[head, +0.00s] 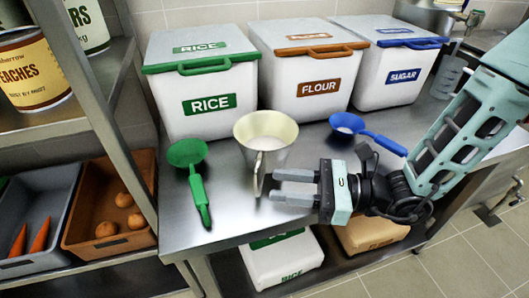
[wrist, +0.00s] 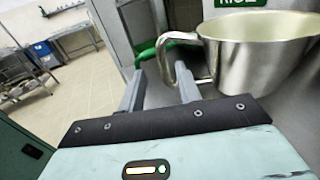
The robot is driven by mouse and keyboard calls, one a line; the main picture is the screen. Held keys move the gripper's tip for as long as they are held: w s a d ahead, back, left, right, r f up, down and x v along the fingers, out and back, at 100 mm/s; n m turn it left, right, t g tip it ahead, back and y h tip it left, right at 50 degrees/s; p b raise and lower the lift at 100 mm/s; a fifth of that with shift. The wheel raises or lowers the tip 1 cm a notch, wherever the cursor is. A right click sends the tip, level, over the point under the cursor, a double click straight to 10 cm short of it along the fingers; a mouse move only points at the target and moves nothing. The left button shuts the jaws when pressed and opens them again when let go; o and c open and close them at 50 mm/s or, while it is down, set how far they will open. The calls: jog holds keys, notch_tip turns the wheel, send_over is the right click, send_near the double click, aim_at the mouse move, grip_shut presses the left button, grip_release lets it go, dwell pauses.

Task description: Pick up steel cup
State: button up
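The steel cup (head: 267,135) stands upright on the steel table, in front of the rice and flour bins, with its handle toward the front. It also shows large at the upper right of the wrist view (wrist: 252,62). My gripper (head: 283,187) is open, just in front of and to the right of the cup. In the wrist view its two fingers (wrist: 157,92) reach toward the cup's handle (wrist: 168,62), which shows close to the right fingertip. I cannot tell whether they touch. Nothing is held between the fingers.
A green scoop (head: 193,178) lies left of the cup and a blue scoop (head: 365,132) to its right. The rice bin (head: 205,85), flour bin (head: 300,65) and sugar bin (head: 390,65) line the wall. A shelf post (head: 95,100) stands at the left.

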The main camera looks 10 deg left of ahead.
aim_at(257, 190)
jog(key=a, duration=0.5)
jog(key=shift+s+a+f, duration=0.1)
jog(key=shift+a+f, duration=0.05)
jog(key=shift+a, duration=0.15)
grip_shut()
